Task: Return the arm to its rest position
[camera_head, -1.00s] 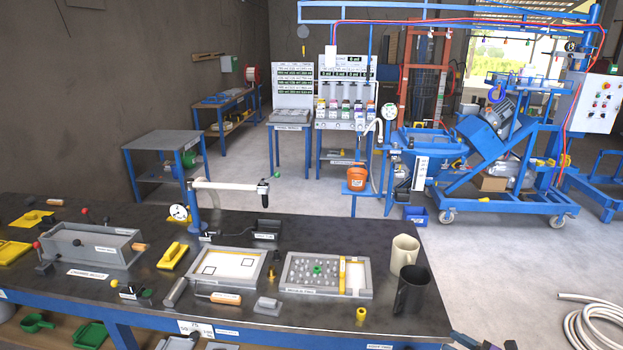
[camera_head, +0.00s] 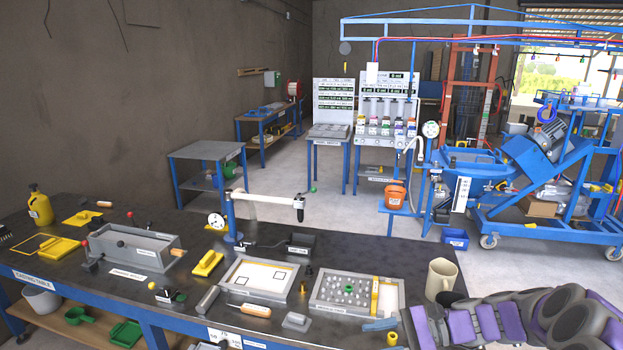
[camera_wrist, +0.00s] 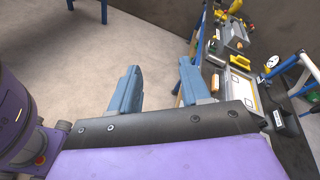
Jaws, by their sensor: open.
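My arm shows at the lower right of the head view, with purple and grey links over the table's right end. My gripper (camera_wrist: 158,92) is in the wrist view, its two blue-grey fingers spread apart with nothing between them. The gap between the fingers shows bare floor. The right finger overlaps the table edge in that picture.
The dark table (camera_head: 80,262) holds a grey box mould (camera_head: 130,247), a white-floored tray (camera_head: 262,276), a pebble-filled tray (camera_head: 350,291) and a lamp-like arm on a blue post (camera_head: 230,215). A blue mixer machine (camera_head: 550,165) stands behind. Concrete floor lies open between.

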